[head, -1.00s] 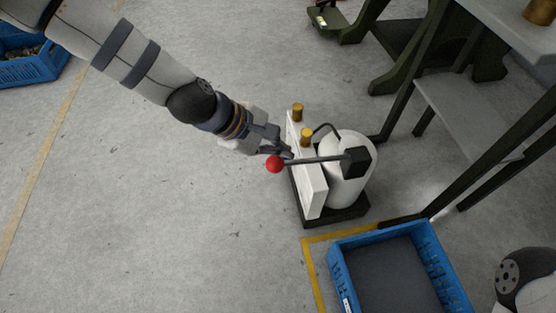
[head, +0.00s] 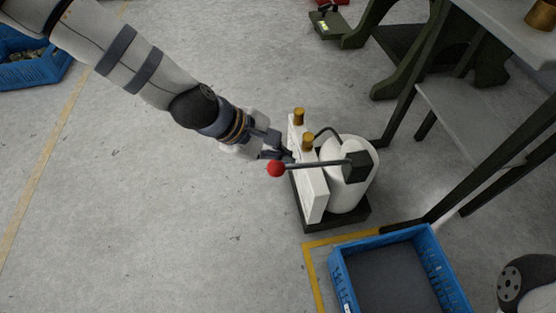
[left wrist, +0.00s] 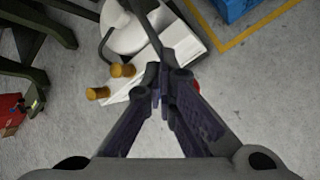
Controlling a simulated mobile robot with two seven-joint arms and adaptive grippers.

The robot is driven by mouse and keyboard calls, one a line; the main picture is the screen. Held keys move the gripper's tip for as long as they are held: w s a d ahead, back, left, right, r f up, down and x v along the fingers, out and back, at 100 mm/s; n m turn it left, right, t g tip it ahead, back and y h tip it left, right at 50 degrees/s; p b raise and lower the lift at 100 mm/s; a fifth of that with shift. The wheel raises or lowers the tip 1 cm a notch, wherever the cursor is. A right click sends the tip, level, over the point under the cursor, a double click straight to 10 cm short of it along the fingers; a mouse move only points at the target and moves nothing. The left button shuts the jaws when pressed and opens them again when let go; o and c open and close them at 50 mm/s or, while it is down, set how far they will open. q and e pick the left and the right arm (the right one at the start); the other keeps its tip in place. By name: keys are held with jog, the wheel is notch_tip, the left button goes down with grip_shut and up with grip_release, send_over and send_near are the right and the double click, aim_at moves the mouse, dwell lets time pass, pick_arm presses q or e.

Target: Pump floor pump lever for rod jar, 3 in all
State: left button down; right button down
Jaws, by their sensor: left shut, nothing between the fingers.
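The floor pump stands upright on a dark base (head: 345,216), with a white rounded tank (head: 349,194) and a white panel (head: 313,190) beside it. Its dark lever (head: 318,164) runs about level from a dark block on the tank to a red ball (head: 276,168) at the left end. My left gripper (head: 284,155) is shut and empty, just above the lever near the ball in the head view; contact is unclear. In the left wrist view the shut left gripper (left wrist: 162,88) covers part of the lever (left wrist: 147,22) and nearly all of the ball. My right gripper is out of view.
Two brass-coloured knobs (head: 299,116) (head: 308,141) stand by the panel. A blue crate (head: 338,272) lies below the pump inside yellow floor lines. A dark-legged bench (head: 480,120) stands to the right. Another blue crate (head: 30,70) is at far left. The floor left of the pump is clear.

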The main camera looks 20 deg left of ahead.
aim_at(270, 170)
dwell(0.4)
pick_arm(q)
jog(key=shift+f, duration=0.4)
jog(key=shift+s+a+f+b, duration=0.15)
jog(key=shift+f+b, duration=0.4)
jog(key=shift+f, duration=0.55)
jog(key=shift+s+a+f+b, duration=0.15)
jog(key=shift+f+b, duration=0.4)
jog(key=shift+f, duration=0.5)
jog(key=shift+s+a+f+b, duration=0.15)
jog(key=shift+f+b, duration=0.4)
jog(key=shift+f, duration=0.55)
dwell(2.2)
jog(key=shift+w+r, duration=0.1)
dwell(0.4)
jog(key=shift+w+d+r+p, duration=0.1)
jog(key=shift+d+r+p, duration=0.05)
jog(key=shift+r+p, duration=0.95)
jog(key=shift+w+d+r+p, duration=0.1)
jog(key=shift+d+r+p, duration=0.1)
jog(key=shift+r+p, duration=0.8)
jog(key=shift+w+d+r+p, duration=0.15)
jog(key=shift+r+p, duration=0.55)
jog(key=shift+r, duration=0.75)
